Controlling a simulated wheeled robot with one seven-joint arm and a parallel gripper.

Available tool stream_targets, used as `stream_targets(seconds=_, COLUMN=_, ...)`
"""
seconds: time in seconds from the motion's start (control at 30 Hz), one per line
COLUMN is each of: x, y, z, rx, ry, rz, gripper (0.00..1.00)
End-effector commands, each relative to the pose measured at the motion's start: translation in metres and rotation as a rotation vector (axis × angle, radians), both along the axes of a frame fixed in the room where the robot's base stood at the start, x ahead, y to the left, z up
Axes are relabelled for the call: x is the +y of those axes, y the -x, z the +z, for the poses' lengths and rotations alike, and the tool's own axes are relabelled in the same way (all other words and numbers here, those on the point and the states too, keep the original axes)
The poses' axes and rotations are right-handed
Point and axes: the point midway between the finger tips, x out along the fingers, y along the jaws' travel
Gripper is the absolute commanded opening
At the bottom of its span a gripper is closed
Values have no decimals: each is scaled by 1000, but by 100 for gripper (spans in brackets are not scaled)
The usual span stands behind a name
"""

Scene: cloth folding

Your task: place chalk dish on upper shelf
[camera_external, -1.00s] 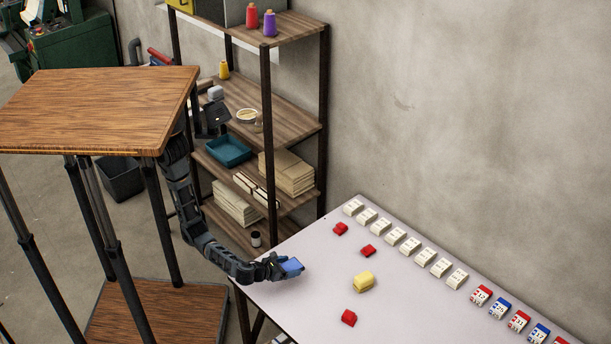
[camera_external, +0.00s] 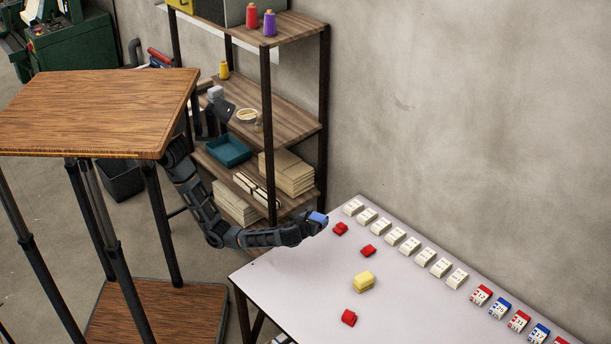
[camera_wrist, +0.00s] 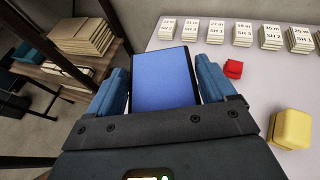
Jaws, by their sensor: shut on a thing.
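My gripper (camera_wrist: 165,85) is shut on a blue flat-faced, rectangular object (camera_wrist: 165,78), which sits between its two fingers. The blue object also shows in the external view (camera_external: 318,217), above the table's far left corner. It may be the chalk dish, but I cannot tell for sure. The shelf rack's top shelf (camera_external: 293,29) is wooden and holds a red thread cone (camera_external: 251,16) and a purple one (camera_external: 270,23). A round, pale-rimmed item (camera_external: 247,115) lies on the shelf below.
The white table (camera_external: 300,280) carries small red pieces (camera_external: 368,250), a yellow block (camera_external: 364,281) and a row of labelled white blocks (camera_external: 410,245). A teal tray (camera_external: 227,149) and folded stacks (camera_external: 288,172) fill lower shelves. Dark rack posts (camera_external: 268,140) stand in front. A wooden-topped table (camera_external: 100,105) is at left.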

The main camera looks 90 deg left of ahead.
Motion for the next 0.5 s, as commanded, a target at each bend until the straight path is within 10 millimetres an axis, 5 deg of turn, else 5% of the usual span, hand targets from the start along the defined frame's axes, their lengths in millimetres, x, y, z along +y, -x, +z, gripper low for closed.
stream_targets(seconds=0.23, x=112, y=-21, z=56, rx=-5, ry=3, rz=271, gripper=44)
stream_targets(seconds=0.5, x=233, y=-8, z=112, rx=-3, ry=4, rz=561, gripper=44)
